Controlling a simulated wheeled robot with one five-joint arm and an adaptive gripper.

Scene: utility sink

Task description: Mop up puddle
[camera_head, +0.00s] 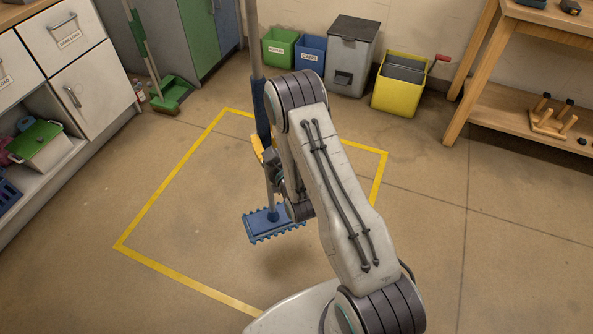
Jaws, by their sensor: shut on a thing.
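A mop stands close to upright left of my arm, with a grey pole and a blue sleeve (262,112). Its flat blue head (268,224) has a fringed edge and is inside the yellow floor outline (165,200). My gripper (268,158) is shut on the mop handle below the blue sleeve; my arm partly hides it. A soft dark patch lies on the floor just below the head; I cannot tell whether the head touches the floor. No clear puddle edge shows, and my arm covers part of the outlined floor.
White cabinets (75,65) line the left. A green broom (165,95) leans near a grey-green locker. Green and blue bins, a grey bin (352,55) and a yellow bucket (400,85) stand at the back wall. A wooden shelf (515,90) is at right. Floor at right is clear.

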